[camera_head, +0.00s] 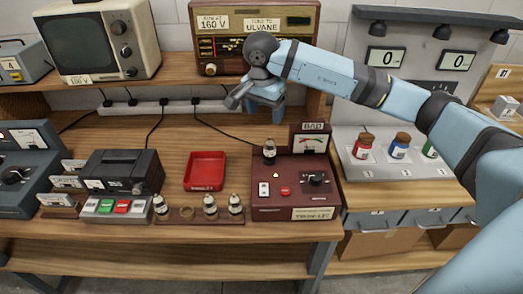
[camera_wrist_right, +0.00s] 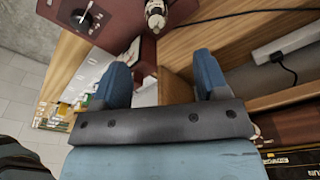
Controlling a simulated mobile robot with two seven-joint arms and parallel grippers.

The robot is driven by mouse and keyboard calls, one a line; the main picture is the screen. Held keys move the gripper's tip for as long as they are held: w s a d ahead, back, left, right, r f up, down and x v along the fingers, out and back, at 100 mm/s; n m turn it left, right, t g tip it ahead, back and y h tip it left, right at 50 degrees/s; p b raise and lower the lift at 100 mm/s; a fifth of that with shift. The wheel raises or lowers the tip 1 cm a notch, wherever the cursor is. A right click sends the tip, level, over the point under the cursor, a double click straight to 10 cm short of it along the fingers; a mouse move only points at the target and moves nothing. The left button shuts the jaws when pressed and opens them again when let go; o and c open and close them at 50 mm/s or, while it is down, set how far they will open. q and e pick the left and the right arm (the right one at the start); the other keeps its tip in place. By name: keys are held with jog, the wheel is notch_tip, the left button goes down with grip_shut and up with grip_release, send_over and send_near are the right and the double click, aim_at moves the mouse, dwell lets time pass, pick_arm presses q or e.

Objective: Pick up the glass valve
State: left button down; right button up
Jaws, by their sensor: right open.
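A glass valve (camera_head: 269,152) with a dark base stands upright on the dark red tester (camera_head: 296,206), whose meter sign reads BAD. Similar valves stand in a wooden rack (camera_head: 187,214) left of the tester: one at the left end (camera_head: 161,207) and two at the right (camera_head: 210,206) (camera_head: 235,205), with an empty round spot between. My right gripper (camera_head: 262,107) is open and empty above and behind the tester. In the right wrist view its two blue fingers (camera_wrist_right: 163,72) are apart, and a valve (camera_wrist_right: 155,16) shows beyond them, near the top edge. My left gripper is not in view.
An empty red tray (camera_head: 205,171) lies left of the tester. A shelf with an old radio (camera_head: 254,30) and a television (camera_head: 98,42) runs behind. Small coloured jars (camera_head: 399,146) stand on a grey stand at right. The bench front (camera_head: 150,235) is clear.

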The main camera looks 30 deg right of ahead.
aim_at(269, 140)
jog(key=f, duration=0.5)
jog(key=d+f, duration=0.1)
jog(key=f, duration=0.2)
jog(key=shift+w+d+f+p, duration=0.1)
jog(key=shift+p, duration=0.25)
jog(key=shift+d+f+p, duration=0.2)
jog(key=shift+f+p, duration=0.1)
jog(key=shift+f, duration=1)
jog(key=shift+d+f+p, duration=0.2)
jog(key=shift+f+p, duration=0.1)
jog(key=shift+f, duration=1)
jog(key=c, duration=1)
